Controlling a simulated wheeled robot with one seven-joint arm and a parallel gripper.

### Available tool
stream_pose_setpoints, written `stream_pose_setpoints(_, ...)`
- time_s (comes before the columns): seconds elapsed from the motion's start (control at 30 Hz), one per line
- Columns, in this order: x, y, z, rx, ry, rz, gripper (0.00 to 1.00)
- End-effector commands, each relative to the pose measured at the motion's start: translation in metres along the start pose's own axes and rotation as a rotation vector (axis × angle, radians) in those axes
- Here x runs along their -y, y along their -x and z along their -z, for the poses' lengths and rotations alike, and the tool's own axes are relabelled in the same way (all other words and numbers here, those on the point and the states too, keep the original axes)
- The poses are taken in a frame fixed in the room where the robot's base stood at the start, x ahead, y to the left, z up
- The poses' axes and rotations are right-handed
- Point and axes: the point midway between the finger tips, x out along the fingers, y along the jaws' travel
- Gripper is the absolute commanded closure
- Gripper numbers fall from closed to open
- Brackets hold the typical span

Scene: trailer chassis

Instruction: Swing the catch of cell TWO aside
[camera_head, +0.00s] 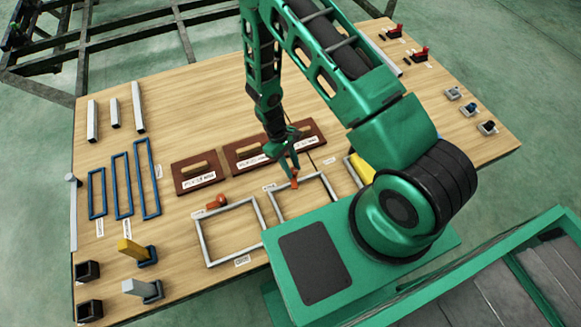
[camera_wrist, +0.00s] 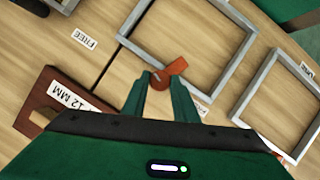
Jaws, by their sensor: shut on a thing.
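My gripper (camera_head: 292,172) points down at the board side of the middle grey square frame (camera_head: 327,182). Its fingers are shut on an orange catch (camera_head: 294,184). In the wrist view the fingertips (camera_wrist: 160,84) close around the catch's round knob, and its flat orange arm (camera_wrist: 177,67) reaches toward the frame's edge. The same frame (camera_wrist: 133,17) lies beyond it there. A second orange catch (camera_head: 217,201) sits at the left grey frame (camera_head: 204,245). Small labels lie by the frames, but I cannot read a cell number.
Brown boards with handles (camera_head: 197,174) lie just behind the frames. Blue frames (camera_head: 97,193) and grey bars (camera_head: 92,121) lie at the left. Yellow-handled and grey-handled pieces (camera_head: 133,249) stand at the front left. My arm covers the table's right middle.

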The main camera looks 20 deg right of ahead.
Motion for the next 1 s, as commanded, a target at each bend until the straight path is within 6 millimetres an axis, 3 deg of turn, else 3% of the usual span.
stream_pose_setpoints(1.0, -0.0084, -0.0008, -0.0024, -0.003, -0.886, 0.367, 0.96)
